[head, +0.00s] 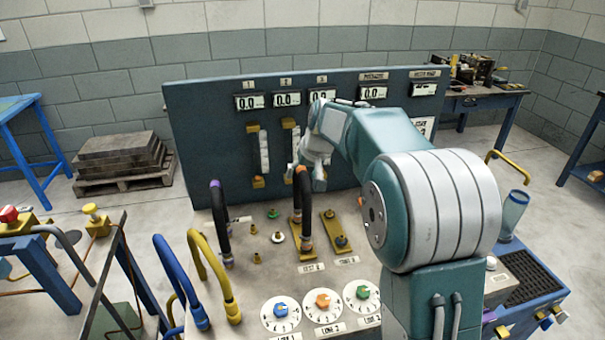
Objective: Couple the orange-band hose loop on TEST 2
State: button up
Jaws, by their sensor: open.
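The black hose loop with the orange band (304,202) stands upright at the brass plate of TEST 2 (296,226), its lower end near the plate's front. I cannot tell whether its ends are seated on the fittings. The TEST 2 label (311,267) lies in front of that plate. My gripper (308,178) is open at the top of this loop, close beside its orange band. The arm partly covers the fingers, and I cannot tell whether they touch the hose.
A purple-band black hose loop (220,222) stands to the left. A second brass plate (335,228) sits to the right. Several dials with coloured knobs (323,300) line the bench front. The blue gauge panel (210,130) rises behind. Yellow (206,262) and blue (172,270) hoses hang at the left edge.

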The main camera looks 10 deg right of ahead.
jog(key=shift+r, duration=0.1)
jog(key=v, duration=1.1)
jog(key=shift+s+r, duration=0.15)
jog(key=shift+r, duration=0.15)
jog(key=s+a+h, duration=0.1)
jog(key=s+a, duration=0.1)
jog(key=s, duration=1.6)
jog(key=s+f+t+h, duration=0.1)
jog(key=s+f, duration=0.7)
jog(key=s, duration=0.5)
jog(key=shift+s+a+f, duration=0.15)
jog(key=shift+s+f, duration=0.15)
jog(key=shift+s, duration=0.1)
